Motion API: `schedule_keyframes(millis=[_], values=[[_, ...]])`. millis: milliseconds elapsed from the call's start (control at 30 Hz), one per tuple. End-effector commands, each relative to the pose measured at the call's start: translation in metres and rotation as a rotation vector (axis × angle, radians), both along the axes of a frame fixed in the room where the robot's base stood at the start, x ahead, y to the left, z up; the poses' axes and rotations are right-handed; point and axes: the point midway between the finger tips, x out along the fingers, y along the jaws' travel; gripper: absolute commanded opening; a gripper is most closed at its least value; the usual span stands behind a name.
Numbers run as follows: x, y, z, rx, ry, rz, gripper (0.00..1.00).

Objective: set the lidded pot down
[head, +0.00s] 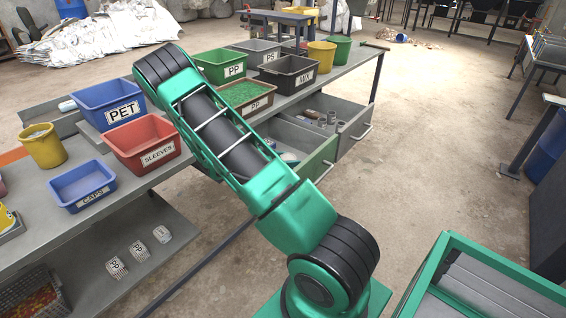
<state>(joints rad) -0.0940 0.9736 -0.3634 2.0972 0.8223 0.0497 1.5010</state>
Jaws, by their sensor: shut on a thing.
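My green and black arm rises from the lower right and reaches over the workbench (215,185) to a black joint near the bins. My gripper does not show; the arm's far end is hidden. I cannot make out a lidded pot in this view, and whatever my gripper holds is hidden too. Two drawers stand open at the bench's front. The grey one (345,137) holds several small grey cylinders. The green-fronted one (318,168) is partly behind my arm, with a pale thing just showing inside.
Labelled bins crowd the bench: blue PET (103,103), red SLEEVES (141,144), blue CAPS (83,185), green PP (220,65) and black MIX (288,73). A yellow bucket (43,147) stands at left. A green-framed tray (490,280) is at lower right. Floor right of the bench is clear.

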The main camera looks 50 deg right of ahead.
Motion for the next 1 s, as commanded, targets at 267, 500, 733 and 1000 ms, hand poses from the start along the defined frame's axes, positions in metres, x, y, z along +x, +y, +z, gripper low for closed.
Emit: schedule_keyframes(millis=[267,500,733,1000], values=[[0.000,0.000,-0.006,0.000,0.000,0.000,0.29],[0.000,0.000,-0.012,0.000,0.000,0.000,0.29],[0.000,0.001,-0.012,0.000,0.000,0.001,0.69],[0.001,0.001,-0.010,0.000,0.000,0.001,0.69]])
